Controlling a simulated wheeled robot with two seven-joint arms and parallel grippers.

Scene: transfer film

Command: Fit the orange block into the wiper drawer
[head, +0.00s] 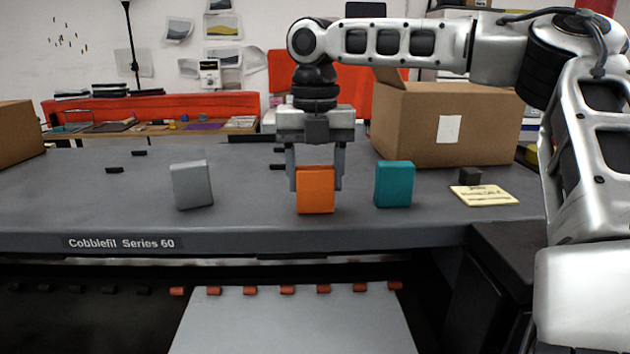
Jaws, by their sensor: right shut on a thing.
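The orange block (316,192) stands upright on the grey top of the printer, near its front edge. My right gripper (316,180) points straight down from above and is shut on the orange block, one finger at each side. I cannot tell whether the block touches the surface or is just clear of it. My left gripper is not in view. No drawer labelled as the wiper drawer can be made out.
A grey block (192,185) stands to the left and a teal block (394,184) to the right. A cardboard box (450,125), a small dark cube (469,174) and a yellow note (484,195) are further right. Below the front edge lies a pale sheet (292,325) under orange tabs.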

